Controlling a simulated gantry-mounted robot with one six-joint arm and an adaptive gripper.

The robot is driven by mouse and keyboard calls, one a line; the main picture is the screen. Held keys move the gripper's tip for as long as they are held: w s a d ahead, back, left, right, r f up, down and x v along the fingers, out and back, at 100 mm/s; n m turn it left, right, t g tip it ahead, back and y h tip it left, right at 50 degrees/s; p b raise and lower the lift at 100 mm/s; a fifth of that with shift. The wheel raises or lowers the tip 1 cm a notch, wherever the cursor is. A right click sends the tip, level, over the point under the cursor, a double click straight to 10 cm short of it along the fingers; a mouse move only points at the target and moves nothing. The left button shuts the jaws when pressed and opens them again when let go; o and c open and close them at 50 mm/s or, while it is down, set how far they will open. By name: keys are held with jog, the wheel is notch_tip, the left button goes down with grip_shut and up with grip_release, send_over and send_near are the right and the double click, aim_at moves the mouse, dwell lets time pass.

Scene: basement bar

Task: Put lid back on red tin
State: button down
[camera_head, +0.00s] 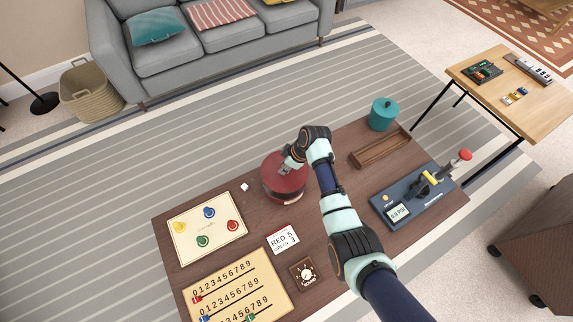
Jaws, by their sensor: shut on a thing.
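The red tin (289,197) stands near the middle of the dark wooden table, with a paler band low on its near side. A dark red round lid (290,183) is over the tin's top. My gripper (284,171) reaches down from above to the middle of the lid and is shut on it. The gripper and wrist hide part of the lid and the tin's far right side. I cannot tell whether the lid is seated on the rim or held just above it.
A teal lidded canister (384,114) and a wooden tray (380,147) stand at the back right. A blue device with levers (420,195) is at the right. Boards with coloured pieces (207,228), a card (283,240), a dial box (306,273) and a white cube (244,187) lie left and in front.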

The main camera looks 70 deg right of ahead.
jog(key=shift+w+a, duration=0.15)
jog(key=shift+f, duration=0.2)
notch_tip(320, 180, down, 6)
jog(key=b, duration=0.6)
jog(key=shift+p, duration=0.45)
dwell(0.6)
jog(key=shift+f, duration=0.2)
dwell(1.2)
jog(key=c, duration=0.9)
grip_release()
